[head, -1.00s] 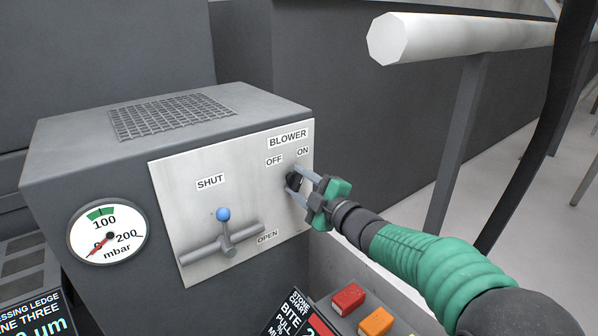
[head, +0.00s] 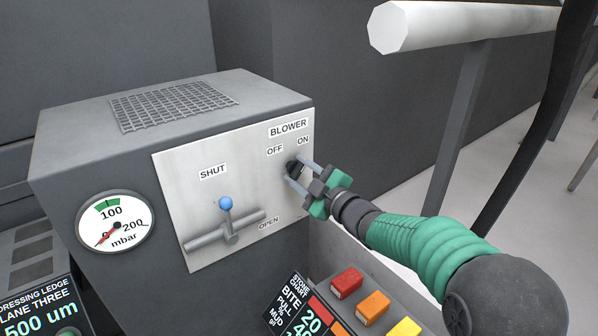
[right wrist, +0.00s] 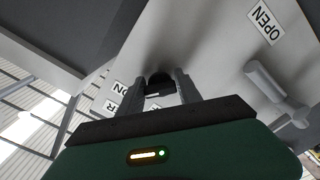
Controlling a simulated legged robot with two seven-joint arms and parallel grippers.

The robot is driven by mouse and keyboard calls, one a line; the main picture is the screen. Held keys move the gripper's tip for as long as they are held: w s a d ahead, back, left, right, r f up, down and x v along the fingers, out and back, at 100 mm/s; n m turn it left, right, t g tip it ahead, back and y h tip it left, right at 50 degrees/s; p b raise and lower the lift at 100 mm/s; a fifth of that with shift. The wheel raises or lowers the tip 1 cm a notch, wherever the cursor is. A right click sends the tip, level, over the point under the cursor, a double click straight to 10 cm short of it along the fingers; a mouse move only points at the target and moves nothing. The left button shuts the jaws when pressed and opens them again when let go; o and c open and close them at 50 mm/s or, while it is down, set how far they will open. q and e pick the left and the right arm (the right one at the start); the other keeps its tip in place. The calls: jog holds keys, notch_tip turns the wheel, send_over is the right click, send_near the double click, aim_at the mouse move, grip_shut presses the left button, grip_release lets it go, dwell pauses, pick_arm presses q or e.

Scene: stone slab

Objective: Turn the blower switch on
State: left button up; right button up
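The blower switch is a small black knob (head: 294,168) on the pale metal panel (head: 180,170), below the OFF and ON labels. Which label it points to I cannot tell. My right gripper (head: 299,174) is at the panel with its two grey fingers on either side of the knob. In the right wrist view the knob (right wrist: 160,80) sits between the fingertips, with a pale mark on its near part. The fingers look spread, with narrow gaps beside the knob; any contact is unclear. My left gripper is not in view.
A grey lever with a blue ball (head: 226,203) sits left on the same panel, between SHUT and OPEN labels. A pressure gauge (head: 115,222) is further left. Coloured buttons (head: 372,307) lie below my right arm. A white rail (head: 470,25) crosses the upper right.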

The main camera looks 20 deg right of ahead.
jog(key=o, duration=0.4)
jog(key=shift+f, duration=0.35)
jog(key=shift+o, duration=0.2)
jog(key=shift+r, duration=0.15)
jog(key=shift+s+d+r, duration=0.1)
jog(key=shift+s+d, duration=0.05)
jog(key=shift+s, duration=0.05)
jog(key=p+v, duration=0.3)
jog(key=v, duration=1.3)
jog(key=shift+s+p, duration=0.2)
jog(key=shift+p, duration=0.15)
